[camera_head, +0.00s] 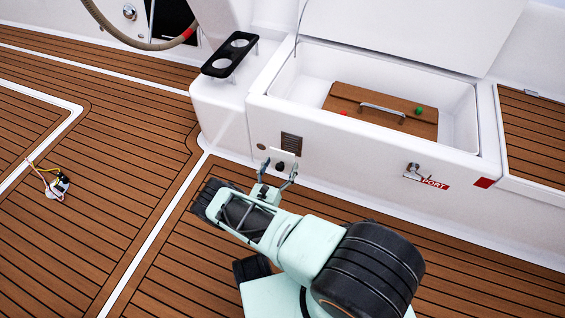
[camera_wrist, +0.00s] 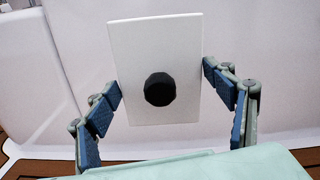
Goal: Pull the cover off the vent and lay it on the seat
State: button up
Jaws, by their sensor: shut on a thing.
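The cover is a flat white plate (camera_wrist: 150,48) with a round black knob (camera_wrist: 160,89), shown face-on and slightly tilted in the wrist view. My gripper (camera_wrist: 163,84) is shut on the plate, with its blue-padded fingers at the left and right edges. In the head view my gripper (camera_head: 280,168) is at the white locker front, and the cover (camera_head: 283,155) shows between its fingers. A brown slatted vent (camera_head: 291,140) shows just above and behind the cover; its lower part is hidden. A teak-topped seat (camera_head: 530,135) is at the right.
The open locker (camera_head: 473,120) holds a teak board (camera_head: 350,98) with a metal handle, a red item and a green item. A latch (camera_head: 413,172) sits on its front. A black cup holder (camera_head: 229,55) stands left. Wires (camera_head: 57,185) lie on the open teak deck.

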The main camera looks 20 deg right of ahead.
jog(key=s+a+r, duration=0.2)
jog(key=s+a, duration=0.1)
jog(key=s, duration=0.1)
jog(key=shift+s+a, duration=0.2)
jog(key=shift+s, duration=0.2)
